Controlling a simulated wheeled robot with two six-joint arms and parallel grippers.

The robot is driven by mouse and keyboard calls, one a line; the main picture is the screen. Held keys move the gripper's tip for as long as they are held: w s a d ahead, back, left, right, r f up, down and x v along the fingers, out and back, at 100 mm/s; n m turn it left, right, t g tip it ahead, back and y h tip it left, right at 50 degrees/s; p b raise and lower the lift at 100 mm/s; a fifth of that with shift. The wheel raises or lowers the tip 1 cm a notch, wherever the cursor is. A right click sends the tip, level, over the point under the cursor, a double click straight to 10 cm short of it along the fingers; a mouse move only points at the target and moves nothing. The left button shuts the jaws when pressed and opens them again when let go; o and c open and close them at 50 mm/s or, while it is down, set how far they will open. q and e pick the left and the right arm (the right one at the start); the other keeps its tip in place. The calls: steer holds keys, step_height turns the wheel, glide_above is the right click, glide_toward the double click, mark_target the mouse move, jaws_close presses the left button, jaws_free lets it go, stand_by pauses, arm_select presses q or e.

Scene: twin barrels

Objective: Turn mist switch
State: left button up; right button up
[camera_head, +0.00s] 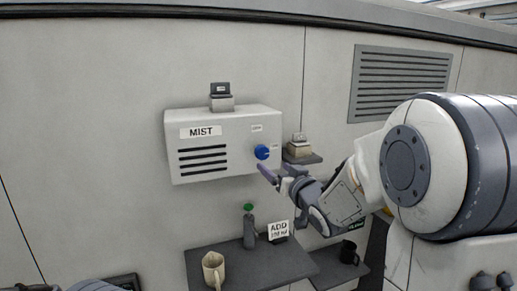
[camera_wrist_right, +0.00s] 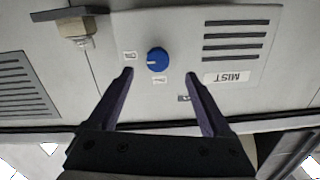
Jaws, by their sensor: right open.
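The white mist box (camera_head: 222,157) is on the wall in the head view, with a MIST label and dark vent slots. Its round blue switch knob (camera_head: 262,152) is on the right part of the front face. My right gripper (camera_head: 268,172) is just below and right of the knob. In the right wrist view the right gripper (camera_wrist_right: 159,75) is open and empty, its fingers pointing at the box on either side of the knob, apart from it. My left gripper is not visible.
A small shelf (camera_head: 304,158) with a stacked item is right of the box. A dark mug (camera_head: 349,252) stands on a lower shelf.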

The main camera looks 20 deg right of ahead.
mark_target(263, 154)
steer(key=w+p, duration=0.1)
steer(key=w, duration=0.2)
steer(key=w+p, duration=0.1)
steer(key=w, duration=0.2)
steer(key=w+p, duration=0.1)
steer(key=w, duration=0.2)
steer(key=shift+w+r+p, duration=0.2)
steer(key=shift+r+p, duration=0.2)
steer(key=shift+w+f, duration=0.1)
steer(key=shift+w, duration=0.4)
steer(key=shift+a, duration=0.1)
jaws_close()
